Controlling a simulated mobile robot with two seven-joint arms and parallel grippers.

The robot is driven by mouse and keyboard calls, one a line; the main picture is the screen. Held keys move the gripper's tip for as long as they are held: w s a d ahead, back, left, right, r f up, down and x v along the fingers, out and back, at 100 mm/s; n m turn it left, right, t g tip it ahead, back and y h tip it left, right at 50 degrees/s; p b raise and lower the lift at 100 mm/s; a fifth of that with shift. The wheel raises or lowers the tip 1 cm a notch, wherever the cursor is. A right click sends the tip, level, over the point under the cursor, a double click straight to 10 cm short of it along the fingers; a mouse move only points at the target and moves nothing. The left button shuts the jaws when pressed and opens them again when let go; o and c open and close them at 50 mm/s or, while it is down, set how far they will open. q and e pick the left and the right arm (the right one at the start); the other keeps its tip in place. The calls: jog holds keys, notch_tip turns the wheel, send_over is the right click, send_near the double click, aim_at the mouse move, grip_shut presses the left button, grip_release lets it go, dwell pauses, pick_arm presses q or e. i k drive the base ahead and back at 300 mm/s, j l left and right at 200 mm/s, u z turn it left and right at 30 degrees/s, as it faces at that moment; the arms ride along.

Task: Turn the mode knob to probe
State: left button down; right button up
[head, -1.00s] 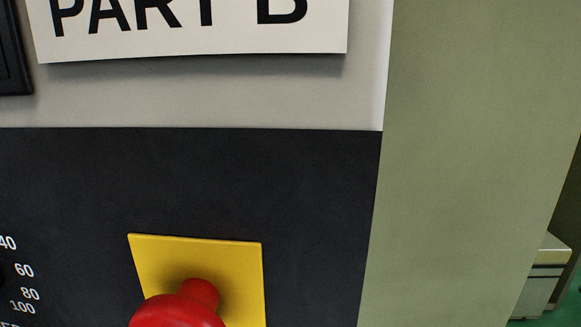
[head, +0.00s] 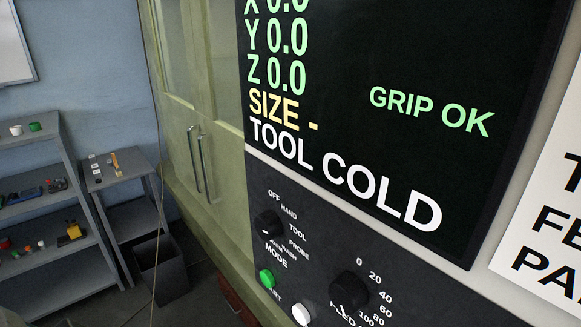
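The mode knob (head: 268,222) is a black round knob on the dark control panel, above the word MODE. The labels OFF, HAND, TOOL and PROBE run from its top to its right, with smaller labels below that are hard to read. A small pale mark shows at the knob's lower edge; I cannot tell for sure which label the knob points to. Neither of my grippers is in view, and nothing touches the knob.
A second black knob (head: 349,290) with a 0 to 100 scale sits to the right. A green button (head: 266,278) and a white button (head: 301,314) lie below. The screen (head: 390,130) reads TOOL COLD and GRIP OK. Shelves (head: 40,207) and a dark bin (head: 162,272) stand left.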

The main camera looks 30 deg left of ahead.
aim_at(268, 226)
jog(key=k+j+u, duration=0.1)
jog(key=u, duration=0.65)
jog(key=i+j+z, duration=0.1)
jog(key=j+z, duration=0.15)
jog(key=j, duration=0.8)
jog(key=j+z, duration=0.2)
jog(key=j, duration=0.8)
jog(key=i, duration=0.05)
